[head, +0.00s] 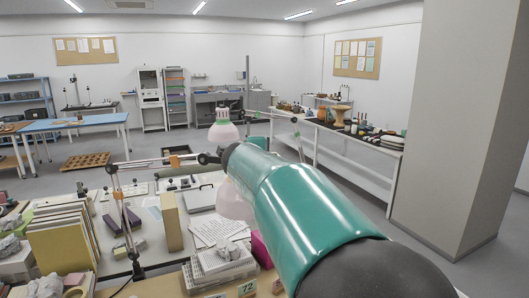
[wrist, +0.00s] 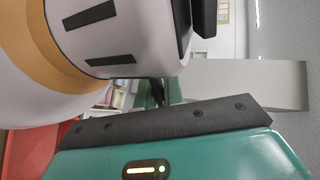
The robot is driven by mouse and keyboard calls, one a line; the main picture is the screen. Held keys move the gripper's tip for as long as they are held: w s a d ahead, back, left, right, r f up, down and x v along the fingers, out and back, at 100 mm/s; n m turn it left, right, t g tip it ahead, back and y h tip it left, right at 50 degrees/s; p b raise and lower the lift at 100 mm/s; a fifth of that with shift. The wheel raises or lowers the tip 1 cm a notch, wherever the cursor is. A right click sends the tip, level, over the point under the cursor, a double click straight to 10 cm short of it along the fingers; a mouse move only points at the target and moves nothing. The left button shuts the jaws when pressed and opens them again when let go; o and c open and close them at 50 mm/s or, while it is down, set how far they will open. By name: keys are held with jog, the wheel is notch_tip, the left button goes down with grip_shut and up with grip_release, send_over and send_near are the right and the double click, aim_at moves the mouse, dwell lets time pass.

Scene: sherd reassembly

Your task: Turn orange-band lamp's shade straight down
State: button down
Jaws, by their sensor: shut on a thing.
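The orange-band lamp stands on the cluttered table, with a thin jointed arm (head: 150,161) that carries an orange piece. A pale pinkish shade (head: 232,204) below it is partly hidden behind my teal arm in the head view. In the wrist view a large pale shade with an orange-tan band (wrist: 52,62) fills the upper left, close to my gripper. My gripper (wrist: 187,40) is shut at the lamp head; the exact grip is mostly hidden. The shade looks tilted in the wrist view; its true angle is hard to tell.
A second lamp with a green-topped pale shade (head: 223,131) hangs just behind. Upright boards (head: 62,240), a tan block (head: 171,222), white trays (head: 217,262) and papers (head: 216,230) crowd the table.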

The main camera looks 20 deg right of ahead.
jog(key=shift+f+m, duration=0.3)
jog(key=shift+f, duration=0.2)
jog(key=c, duration=1.5)
grip_release()
jog(key=shift+w, duration=0.1)
jog(key=v, duration=1.4)
jog(key=shift+s+d, duration=0.2)
jog(key=shift+d, duration=0.05)
